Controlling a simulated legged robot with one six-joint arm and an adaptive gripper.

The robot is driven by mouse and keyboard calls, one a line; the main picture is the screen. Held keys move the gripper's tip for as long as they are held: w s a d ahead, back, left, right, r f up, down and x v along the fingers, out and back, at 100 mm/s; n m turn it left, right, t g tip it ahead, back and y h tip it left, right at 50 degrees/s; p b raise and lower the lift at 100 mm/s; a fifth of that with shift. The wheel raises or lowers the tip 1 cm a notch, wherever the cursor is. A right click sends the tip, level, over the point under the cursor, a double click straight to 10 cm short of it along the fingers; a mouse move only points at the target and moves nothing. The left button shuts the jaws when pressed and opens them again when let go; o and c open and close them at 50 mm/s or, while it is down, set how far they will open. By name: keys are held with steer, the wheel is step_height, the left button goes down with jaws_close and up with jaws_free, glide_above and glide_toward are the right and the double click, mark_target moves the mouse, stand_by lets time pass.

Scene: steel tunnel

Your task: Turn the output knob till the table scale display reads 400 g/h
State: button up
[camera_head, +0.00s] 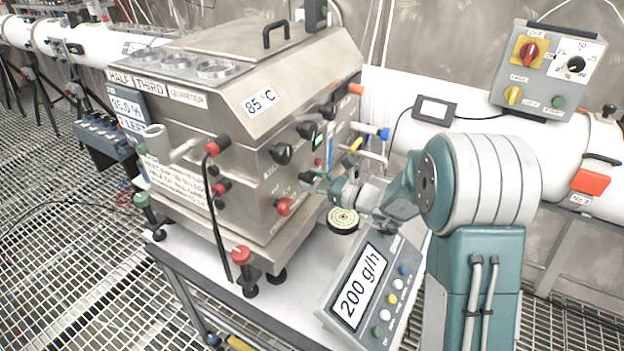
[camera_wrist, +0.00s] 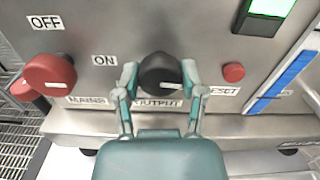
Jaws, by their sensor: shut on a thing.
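The black output knob (camera_wrist: 160,70) sits on the steel front panel above its OUTPUT label (camera_wrist: 157,102). In the head view the knob (camera_head: 306,177) shows low on the panel. My gripper (camera_wrist: 159,76) is shut on the knob, one finger on each side. In the head view my gripper (camera_head: 318,184) reaches the panel from the right. The grey table scale (camera_head: 385,312) stands on the white table, and its display (camera_head: 361,287) reads 200 g/h.
A red mains knob (camera_wrist: 50,75) is left of the output knob, and a red reset button (camera_wrist: 233,72) is close on its right. A blue-and-white strip gauge (camera_wrist: 280,82) is farther right.

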steer(key=shift+n, duration=0.5)
steer(key=o, duration=1.1)
steer(key=shift+a, duration=0.1)
steer(key=shift+o, duration=0.2)
steer(key=v, duration=1.2)
steer(key=shift+w+f, duration=0.1)
